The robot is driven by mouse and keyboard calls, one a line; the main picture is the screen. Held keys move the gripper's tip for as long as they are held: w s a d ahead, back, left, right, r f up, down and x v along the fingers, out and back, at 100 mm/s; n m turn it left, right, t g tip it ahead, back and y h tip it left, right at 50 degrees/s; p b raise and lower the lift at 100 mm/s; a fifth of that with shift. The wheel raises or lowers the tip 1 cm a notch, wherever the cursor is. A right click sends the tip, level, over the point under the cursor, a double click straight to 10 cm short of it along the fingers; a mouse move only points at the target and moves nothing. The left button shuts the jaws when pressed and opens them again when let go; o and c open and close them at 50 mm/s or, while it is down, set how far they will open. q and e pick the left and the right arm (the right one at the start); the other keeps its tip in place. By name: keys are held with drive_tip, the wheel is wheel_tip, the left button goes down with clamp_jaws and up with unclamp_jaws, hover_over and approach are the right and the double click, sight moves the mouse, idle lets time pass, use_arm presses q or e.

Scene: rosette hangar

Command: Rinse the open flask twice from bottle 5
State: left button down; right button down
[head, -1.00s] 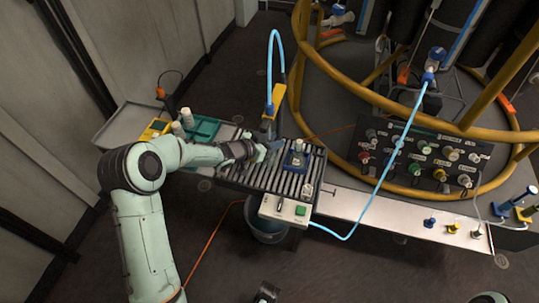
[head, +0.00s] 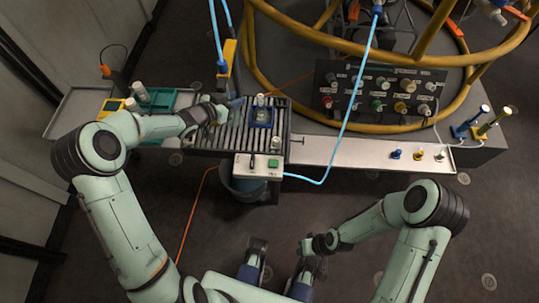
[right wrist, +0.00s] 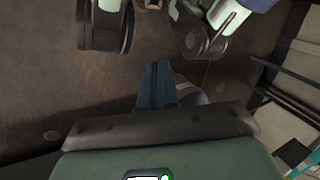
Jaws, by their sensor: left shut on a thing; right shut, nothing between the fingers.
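My left gripper (head: 222,110) reaches over the slatted rack (head: 216,142) from the left. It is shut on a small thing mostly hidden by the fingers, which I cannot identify. A blue holder (head: 263,123) with a clear vessel (head: 261,113) in it stands just right of that gripper; I cannot tell if it is the open flask. A small pale-topped container (head: 276,143) stands at the rack's front right. Pale bottles (head: 140,91) stand at the green tray on the left; no number is readable. My right gripper (head: 307,246) is shut and empty, low over the floor; its fingers show in the right wrist view (right wrist: 157,88).
A yellow post (head: 229,55) with blue tubing rises behind the rack. A control box (head: 258,166) is at its front, above a bucket (head: 246,188). A connector panel (head: 380,92) and yellow rails stand at right. The floor in front is open.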

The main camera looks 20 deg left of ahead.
drive_tip(key=w+a+r+n+h, duration=0.3)
drive_tip(key=w+a+r+n, duration=0.3)
drive_tip(key=n, duration=0.4)
wheel_tip(320, 180, up, 20)
drive_tip(key=n+t+h, duration=0.3)
drive_tip(key=n+t, duration=0.7)
drive_tip(key=t, duration=0.1)
hover_over(277, 159)
drive_tip(key=s, duration=0.3)
drive_tip(key=shift+w+a+r, duration=0.1)
drive_tip(key=shift+w+a, duration=0.05)
drive_tip(key=shift+a, duration=0.25)
drive_tip(key=shift+f, duration=4.45)
drive_tip(key=shift+f, duration=0.1)
drive_tip(key=shift+f, duration=0.35)
drive_tip(key=shift+f, duration=0.45)
